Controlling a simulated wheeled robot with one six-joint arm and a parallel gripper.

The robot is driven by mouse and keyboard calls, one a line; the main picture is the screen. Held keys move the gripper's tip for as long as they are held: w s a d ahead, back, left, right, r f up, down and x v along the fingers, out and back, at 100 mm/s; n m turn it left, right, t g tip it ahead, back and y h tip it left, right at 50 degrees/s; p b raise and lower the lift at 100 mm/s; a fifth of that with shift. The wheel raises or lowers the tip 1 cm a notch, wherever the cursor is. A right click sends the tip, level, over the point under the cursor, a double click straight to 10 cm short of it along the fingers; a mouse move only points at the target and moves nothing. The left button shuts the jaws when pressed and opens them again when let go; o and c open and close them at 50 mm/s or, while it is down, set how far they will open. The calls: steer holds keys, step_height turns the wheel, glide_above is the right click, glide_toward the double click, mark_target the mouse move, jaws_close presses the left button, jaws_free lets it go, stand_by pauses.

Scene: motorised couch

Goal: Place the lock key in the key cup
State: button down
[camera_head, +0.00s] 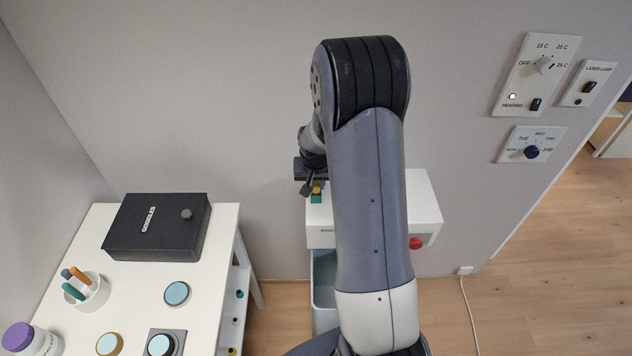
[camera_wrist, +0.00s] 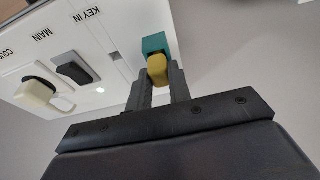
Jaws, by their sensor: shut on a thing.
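My gripper (camera_wrist: 160,78) is shut on a small yellow piece (camera_wrist: 158,68), which I take to be the lock key. A teal block (camera_wrist: 154,43) sits right beyond the yellow piece; I cannot tell whether it is part of the key. In the head view my gripper (camera_head: 316,184) is at the back left of a white box (camera_head: 420,205), with the teal block (camera_head: 316,198) just below it. A white cup (camera_head: 91,296) holding several coloured sticks stands on the white table at the left. No label on it is readable, so I cannot tell if it is the key cup.
The white table (camera_head: 226,262) also bears a black goggles box (camera_head: 150,245), round pads and a purple-lidded jar (camera_head: 22,338). Switches (camera_wrist: 75,68) and a "KEY IN" label show on a white panel (camera_wrist: 100,48). Wall dials (camera_head: 543,65) are at right. Floor at right is mostly clear.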

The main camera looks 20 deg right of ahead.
steer(key=shift+f, duration=0.2)
steer(key=c, duration=1.3)
jaws_free()
steer(key=shift+r, duration=0.15)
steer(key=shift+r, duration=0.55)
steer(key=b+v, duration=0.1)
steer(key=v, duration=1)
steer(key=shift+a, duration=0.1)
